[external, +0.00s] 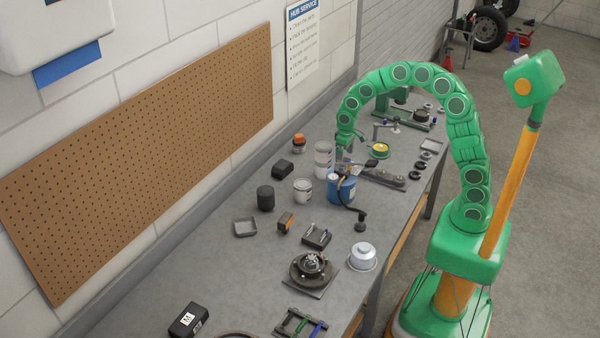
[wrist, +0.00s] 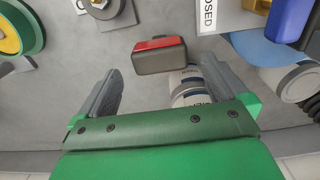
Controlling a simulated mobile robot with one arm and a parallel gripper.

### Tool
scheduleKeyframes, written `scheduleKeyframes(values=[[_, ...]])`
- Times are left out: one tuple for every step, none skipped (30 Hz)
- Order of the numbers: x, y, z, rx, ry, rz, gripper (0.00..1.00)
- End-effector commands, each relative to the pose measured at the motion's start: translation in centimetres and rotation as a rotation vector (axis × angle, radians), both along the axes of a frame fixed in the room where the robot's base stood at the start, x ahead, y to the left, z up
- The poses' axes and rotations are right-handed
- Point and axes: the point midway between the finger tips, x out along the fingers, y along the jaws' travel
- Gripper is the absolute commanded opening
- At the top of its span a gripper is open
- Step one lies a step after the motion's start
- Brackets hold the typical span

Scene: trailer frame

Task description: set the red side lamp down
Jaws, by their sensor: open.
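The red side lamp (wrist: 160,54) shows in the wrist view as a dark block with a red lens strip along its far edge. It lies between and slightly beyond the fingertips of my gripper (wrist: 159,68), with a visible gap on each side. It appears to be on the grey bench top (wrist: 75,50), though its underside is hidden. My gripper is open, one finger to each side of the lamp. In the external view my gripper (external: 343,152) hangs low over the bench behind the blue tank (external: 342,190); I cannot make out the lamp there.
Stacked pale cans (external: 323,158) stand close to my gripper; they show in the wrist view (wrist: 190,88) by the right finger. A yellow-and-green round part (external: 379,150) sits to the right. A pegboard wall (external: 150,150) bounds the back.

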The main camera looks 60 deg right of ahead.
Motion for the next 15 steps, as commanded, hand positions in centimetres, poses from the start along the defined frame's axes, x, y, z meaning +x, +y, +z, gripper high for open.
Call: scheduleKeyframes(values=[[0.2, 0.0, 1.0, 0.0, -0.006, 0.0, 1.0], [0.2, 0.0, 1.4, 0.0, -0.006, 0.0, 1.0], [0.1, 0.0, 2.0, 0.0, -0.005, 0.0, 1.0], [0.1, 0.0, 2.4, 0.0, -0.004, -0.001, 1.0], [0.1, 0.0, 2.8, 0.0, -0.002, -0.001, 1.0], [0.0, 0.0, 3.2, 0.0, -0.001, -0.001, 1.0], [0.0, 0.0, 3.4, 0.0, -0.001, -0.001, 1.0], [0.0, 0.0, 3.7, 0.0, -0.001, -0.001, 1.0], [0.0, 0.0, 4.0, 0.0, -0.002, -0.001, 1.0], [0.0, 0.0, 4.1, 0.0, -0.002, 0.0, 1.0], [0.0, 0.0, 4.3, 0.0, -0.002, 0.0, 1.0], [-0.1, 0.0, 4.5, 0.001, -0.002, 0.001, 1.0], [-0.2, 0.1, 4.6, 0.001, -0.001, 0.002, 1.0], [-0.4, 0.1, 4.8, 0.001, -0.001, 0.003, 1.0], [-0.7, 0.3, 5.1, 0.002, -0.001, 0.006, 1.0]])
